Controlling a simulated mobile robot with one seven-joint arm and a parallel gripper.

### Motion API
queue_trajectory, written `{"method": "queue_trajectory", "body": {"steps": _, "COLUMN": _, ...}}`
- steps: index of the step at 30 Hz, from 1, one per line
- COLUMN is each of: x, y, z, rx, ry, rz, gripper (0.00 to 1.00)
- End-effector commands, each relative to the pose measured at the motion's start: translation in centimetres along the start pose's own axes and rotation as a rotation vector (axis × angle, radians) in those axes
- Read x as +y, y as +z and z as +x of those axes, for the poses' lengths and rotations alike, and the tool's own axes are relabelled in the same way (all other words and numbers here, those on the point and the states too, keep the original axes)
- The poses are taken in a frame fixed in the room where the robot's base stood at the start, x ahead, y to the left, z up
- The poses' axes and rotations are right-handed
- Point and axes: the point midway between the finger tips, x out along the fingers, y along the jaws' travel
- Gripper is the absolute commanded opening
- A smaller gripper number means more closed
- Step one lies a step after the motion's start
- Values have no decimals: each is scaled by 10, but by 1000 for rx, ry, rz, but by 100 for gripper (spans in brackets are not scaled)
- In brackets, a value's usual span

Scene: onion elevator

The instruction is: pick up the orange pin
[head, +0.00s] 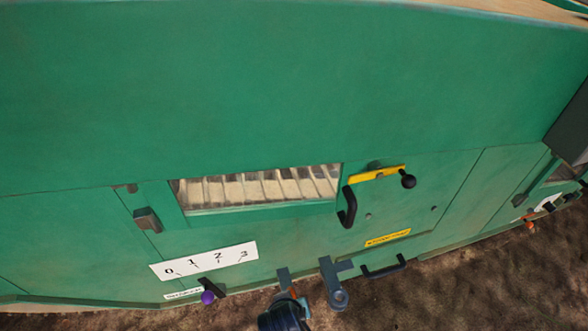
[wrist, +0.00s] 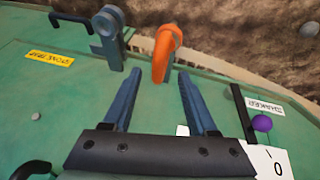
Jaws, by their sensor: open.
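The orange pin (wrist: 166,50) shows large in the wrist view, upright with a curved top, against the green panel. A small bit of orange (head: 293,291) shows in the head view, mostly hidden by my arm. My gripper (wrist: 160,74) is open, and its two dark blue fingers point toward the pin. The pin stands just beyond the fingertips, roughly in line with the gap between them. Nothing is held. Whether a finger touches the pin I cannot tell.
A blue-grey bracket (wrist: 108,38) stands left of the pin; it also shows in the head view (head: 334,280). A purple knob (wrist: 262,123) on a dark lever is at the right. A black handle (head: 384,267) and brown soil (head: 450,285) lie nearby.

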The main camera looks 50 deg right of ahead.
Motion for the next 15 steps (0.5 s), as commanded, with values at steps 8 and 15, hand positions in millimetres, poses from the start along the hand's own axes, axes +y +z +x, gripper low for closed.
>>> {"method": "queue_trajectory", "body": {"steps": 8, "x": 1, "y": -2, "z": 30, "rx": 1, "ry": -1, "rz": 2, "gripper": 58}}
{"method": "queue_trajectory", "body": {"steps": 15, "x": 2, "y": -4, "z": 55, "rx": 0, "ry": -1, "rz": 0, "gripper": 58}}
